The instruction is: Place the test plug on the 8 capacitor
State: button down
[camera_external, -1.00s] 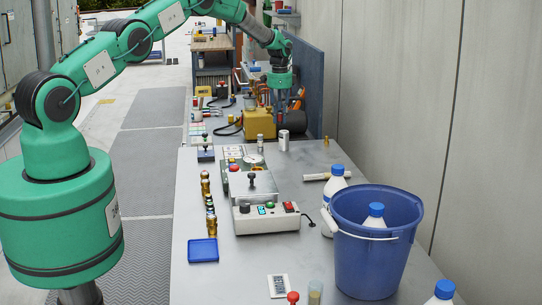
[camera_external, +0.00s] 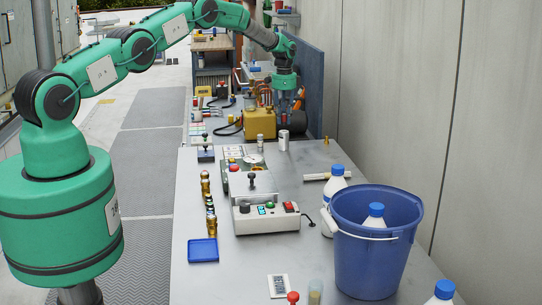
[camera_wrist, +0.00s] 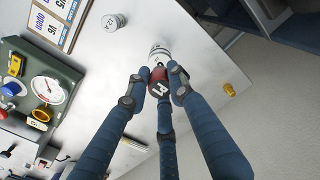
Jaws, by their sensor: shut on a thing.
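My gripper (camera_wrist: 158,82) has several blue fingers closed around a red plug (camera_wrist: 158,74) with a pale mark on top. In the wrist view a white capacitor (camera_wrist: 159,52) lies just beyond the plug; whether they touch is unclear. In the external view my gripper (camera_external: 284,108) hangs above the white capacitor (camera_external: 284,143) on the bench, and the plug is too small to make out. A second capacitor (camera_wrist: 113,22) stands to the upper left in the wrist view, and left of the first in the external view (camera_external: 260,142). The number 8 cannot be read.
A green gauge unit (camera_wrist: 38,85) and a label card (camera_wrist: 58,20) are left in the wrist view. A yellow machine (camera_external: 260,121) stands behind the capacitors. A blue bucket (camera_external: 372,255) is at the front right. A small brass piece (camera_wrist: 229,89) lies right of the capacitors.

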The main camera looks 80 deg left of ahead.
aim_at(284, 123)
jog(key=shift+f, duration=1.35)
jog(key=shift+f, duration=0.2)
jog(key=c, duration=1.5)
grip_release()
jog(key=shift+r, duration=0.2)
jog(key=shift+r+b, duration=0.45)
jog(key=shift+r, duration=5.55)
